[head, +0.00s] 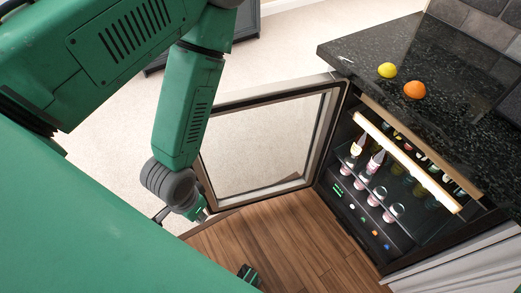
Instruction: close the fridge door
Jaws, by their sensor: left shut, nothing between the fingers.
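The fridge door (326,140) is a glass panel in a pale metal and dark frame. It stands wide open, swung out to the left of the fridge (352,213) from a hinge at the fridge's left side. My left gripper (203,214) is low beside the door's outer lower-left corner, partly hidden by its own wrist. It is shut and empty. I cannot tell whether it touches the door frame.
A lemon (387,70) and an orange (415,89) lie on the dark stone counter (455,85). The wooden floor (290,235) before the fridge looks clear.

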